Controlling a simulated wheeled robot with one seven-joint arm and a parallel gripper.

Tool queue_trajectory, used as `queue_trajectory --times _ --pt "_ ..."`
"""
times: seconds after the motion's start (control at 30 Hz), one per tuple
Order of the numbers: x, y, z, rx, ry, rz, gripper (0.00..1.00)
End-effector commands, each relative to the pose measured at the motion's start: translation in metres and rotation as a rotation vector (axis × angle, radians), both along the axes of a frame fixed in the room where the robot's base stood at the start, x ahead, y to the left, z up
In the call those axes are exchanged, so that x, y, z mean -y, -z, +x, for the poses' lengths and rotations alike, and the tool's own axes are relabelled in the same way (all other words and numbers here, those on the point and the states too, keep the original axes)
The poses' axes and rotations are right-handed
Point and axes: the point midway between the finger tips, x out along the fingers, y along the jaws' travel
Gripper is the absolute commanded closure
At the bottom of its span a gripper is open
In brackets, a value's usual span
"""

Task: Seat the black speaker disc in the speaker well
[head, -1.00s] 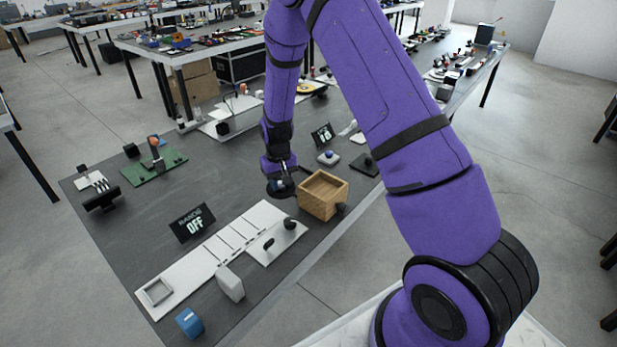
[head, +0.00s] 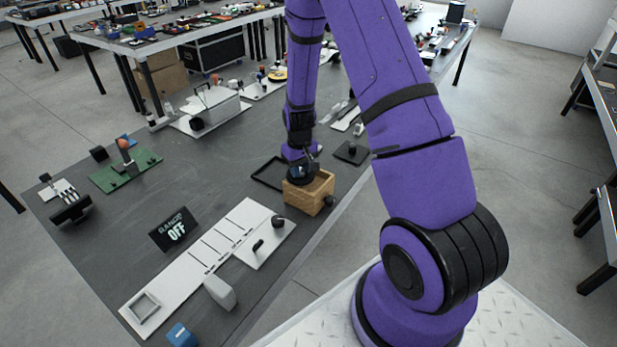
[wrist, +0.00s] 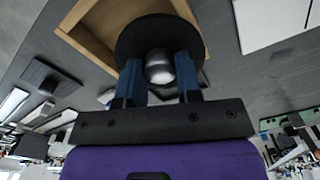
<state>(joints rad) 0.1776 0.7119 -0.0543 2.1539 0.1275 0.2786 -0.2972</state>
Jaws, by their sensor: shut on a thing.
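My gripper (wrist: 160,85) has its two blue fingers shut on the silver knob (wrist: 159,66) of a black speaker disc (wrist: 160,32). In the head view the disc (head: 302,176) is over the open top of a wooden box (head: 308,200), partly hiding the opening. In the wrist view the wooden box (wrist: 73,27) shows behind the disc, its rim uncovered at the left. I cannot tell whether the disc touches the box. No separate speaker well is clearly visible; the box interior is mostly hidden by the disc and gripper.
A black square frame (head: 257,178) lies behind the box, and a black plate (head: 357,155) lies to its right. A white panel (head: 190,272) with a grey block (head: 219,292) is in front. The "OFF" sign (head: 174,229) stands left of it. The left table middle is clear.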

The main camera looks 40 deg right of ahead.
Motion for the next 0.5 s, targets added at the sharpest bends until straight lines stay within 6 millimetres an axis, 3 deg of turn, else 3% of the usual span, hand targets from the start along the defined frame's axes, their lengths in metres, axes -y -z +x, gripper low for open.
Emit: queue_trajectory --times 0.33,0.5 --pt "0.023 0.002 -0.014 -0.001 0.003 0.001 0.98" --pt "0.021 0.028 -0.014 -0.004 -0.001 0.002 0.98"
